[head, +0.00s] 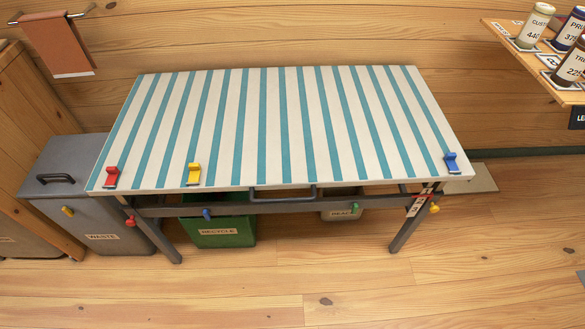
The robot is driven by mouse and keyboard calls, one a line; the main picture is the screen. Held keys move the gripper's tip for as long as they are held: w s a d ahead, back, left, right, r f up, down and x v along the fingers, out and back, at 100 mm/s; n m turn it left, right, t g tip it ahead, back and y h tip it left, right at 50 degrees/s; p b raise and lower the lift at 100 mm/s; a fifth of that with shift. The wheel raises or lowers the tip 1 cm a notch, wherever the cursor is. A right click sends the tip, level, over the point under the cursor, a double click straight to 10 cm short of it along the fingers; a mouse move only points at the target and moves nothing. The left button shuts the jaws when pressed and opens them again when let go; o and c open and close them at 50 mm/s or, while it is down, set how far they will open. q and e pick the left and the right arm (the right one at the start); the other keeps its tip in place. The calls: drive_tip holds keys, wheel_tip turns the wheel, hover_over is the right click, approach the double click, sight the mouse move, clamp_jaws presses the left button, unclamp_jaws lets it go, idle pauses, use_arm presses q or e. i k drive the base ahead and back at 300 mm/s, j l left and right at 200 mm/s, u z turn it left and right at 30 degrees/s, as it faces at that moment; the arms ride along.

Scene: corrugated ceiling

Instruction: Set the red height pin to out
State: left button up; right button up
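A table with a teal-and-white striped top (270,130) stands in the middle of the head view. A small red knob (130,221), which looks like the red height pin, sits at the top of the table's front left leg. It is too small to tell whether it is in or out. A similar blue knob (207,214), a green knob (355,208) and a yellow knob (434,208) show along the front frame. A red clip (111,177) is on the tabletop's front left edge. Neither of my grippers is in view.
A yellow clip (193,174) and a blue clip (451,162) sit on the front edge. A grey waste bin (100,239) stands close to the left leg. A green recycle bin (219,236) is under the table. The wooden floor (330,290) in front is clear.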

sight(130, 222)
drive_tip(key=u, duration=1.4)
